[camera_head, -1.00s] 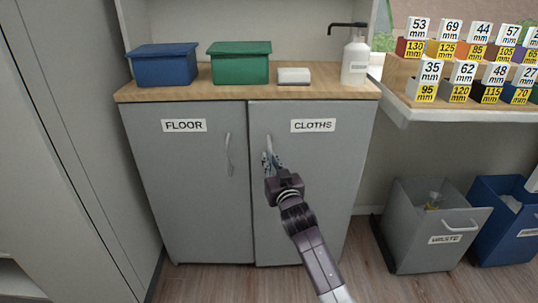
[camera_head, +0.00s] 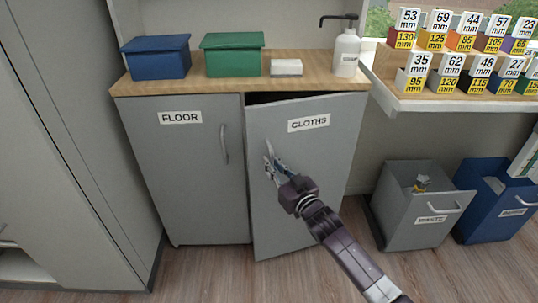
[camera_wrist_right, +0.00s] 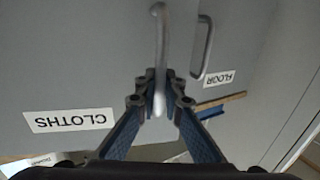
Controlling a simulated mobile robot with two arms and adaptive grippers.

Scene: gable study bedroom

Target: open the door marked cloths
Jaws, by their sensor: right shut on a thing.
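The door marked CLOTHS (camera_head: 318,190) is the right door of a grey cabinet. It stands partly open, swung outward on its right side, with a dark gap along its top. My right gripper (camera_head: 272,165) is shut on the bar handle (camera_head: 269,150) near the door's left edge. In the right wrist view the two fingers (camera_wrist_right: 160,95) close around the handle (camera_wrist_right: 158,40), and the CLOTHS label (camera_wrist_right: 70,120) appears upside down. My left gripper is not in view.
The door marked FLOOR (camera_head: 185,180) beside it is shut. On the worktop (camera_head: 240,84) stand a blue box (camera_head: 157,62), a green box (camera_head: 233,58) and a pump bottle (camera_head: 346,52). A grey waste bin (camera_head: 410,215) and a blue bin (camera_head: 490,210) stand to the right.

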